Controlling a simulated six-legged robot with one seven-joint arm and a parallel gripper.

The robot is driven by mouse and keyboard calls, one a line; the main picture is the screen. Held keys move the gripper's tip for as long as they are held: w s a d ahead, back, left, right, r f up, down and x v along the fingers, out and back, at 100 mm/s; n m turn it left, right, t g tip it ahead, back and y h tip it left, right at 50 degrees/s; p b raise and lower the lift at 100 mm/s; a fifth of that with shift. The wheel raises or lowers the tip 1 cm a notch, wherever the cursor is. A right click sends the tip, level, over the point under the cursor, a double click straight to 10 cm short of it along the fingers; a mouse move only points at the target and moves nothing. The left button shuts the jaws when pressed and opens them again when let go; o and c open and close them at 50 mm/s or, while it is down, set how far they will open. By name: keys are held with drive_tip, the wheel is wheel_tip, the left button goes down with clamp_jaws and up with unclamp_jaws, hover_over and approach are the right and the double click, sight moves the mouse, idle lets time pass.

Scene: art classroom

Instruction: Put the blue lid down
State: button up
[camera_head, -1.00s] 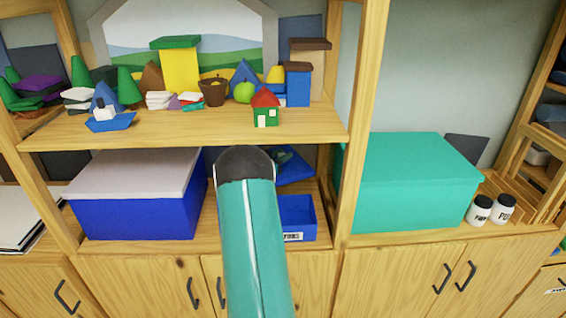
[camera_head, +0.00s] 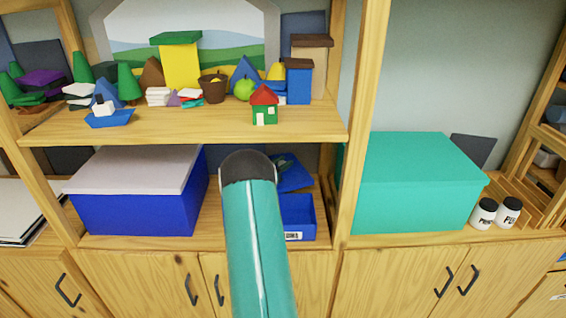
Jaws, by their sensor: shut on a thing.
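The blue lid (camera_head: 296,178) shows tilted in the lower middle shelf bay, just behind and above a small open blue box (camera_head: 299,218) with a white label. My teal arm with its dark rounded joint covers the lid's left side. A small dark and teal part of my gripper (camera_head: 284,162) shows at the lid's upper left, shut on the lid. The fingertips are mostly hidden, and I cannot tell whether the lid touches the shelf.
A large blue box with a pale lid (camera_head: 137,197) stands left of my arm. A shelf post (camera_head: 361,130) and a big turquoise box (camera_head: 415,190) are to the right. The upper shelf (camera_head: 190,125) holds toy blocks and a small house. Two jars (camera_head: 497,212) stand far right.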

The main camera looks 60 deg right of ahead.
drive_tip(key=o, duration=1.1)
drive_tip(key=shift+r, duration=0.1)
drive_tip(key=shift+r, duration=0.2)
drive_tip(key=shift+w+a+r, duration=0.15)
drive_tip(key=shift+a, duration=0.1)
drive_tip(key=v, duration=1.1)
drive_tip(key=shift+a, duration=0.2)
